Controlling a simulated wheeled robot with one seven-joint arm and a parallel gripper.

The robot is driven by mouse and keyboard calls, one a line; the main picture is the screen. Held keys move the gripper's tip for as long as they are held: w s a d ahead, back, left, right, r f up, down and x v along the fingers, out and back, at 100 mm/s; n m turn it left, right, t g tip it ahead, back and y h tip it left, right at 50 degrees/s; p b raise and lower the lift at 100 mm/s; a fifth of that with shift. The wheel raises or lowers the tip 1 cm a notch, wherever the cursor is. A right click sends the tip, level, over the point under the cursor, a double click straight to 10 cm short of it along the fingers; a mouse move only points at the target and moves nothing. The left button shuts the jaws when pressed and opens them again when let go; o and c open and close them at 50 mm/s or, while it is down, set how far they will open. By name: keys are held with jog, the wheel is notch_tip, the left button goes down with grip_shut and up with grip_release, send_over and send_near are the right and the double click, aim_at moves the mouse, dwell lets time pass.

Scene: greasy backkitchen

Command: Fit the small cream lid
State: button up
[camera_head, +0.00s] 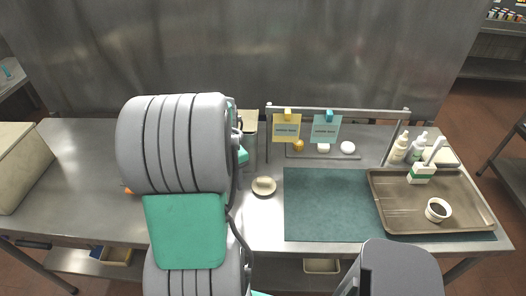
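A small cream round piece (263,186) lies on the steel counter, just left of the dark green mat (320,225); it looks like a lid or shallow dish, too small to tell which. A small white cup (438,210) with dark contents stands on the brown tray (390,224) at the right. My arm fills the left middle of the view and covers part of the counter. My gripper's fingers are not visible; they are hidden behind the arm or out of frame.
A rail (370,110) carries a yellow card (286,130) and a blue card (325,133). Behind the mat sit an orange piece (298,146) and a white round piece (348,147). Bottles (399,150) and a green-white box (422,174) stand right. The mat's middle is clear.

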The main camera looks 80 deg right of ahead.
aim_at(264, 179)
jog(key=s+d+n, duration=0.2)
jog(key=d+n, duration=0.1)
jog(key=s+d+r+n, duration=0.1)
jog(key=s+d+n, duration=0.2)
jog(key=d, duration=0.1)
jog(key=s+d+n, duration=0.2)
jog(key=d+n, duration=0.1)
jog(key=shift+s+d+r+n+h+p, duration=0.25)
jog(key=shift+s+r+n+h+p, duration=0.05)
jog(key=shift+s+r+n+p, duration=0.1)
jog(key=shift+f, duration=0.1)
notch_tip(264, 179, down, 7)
jog(key=b, duration=0.5)
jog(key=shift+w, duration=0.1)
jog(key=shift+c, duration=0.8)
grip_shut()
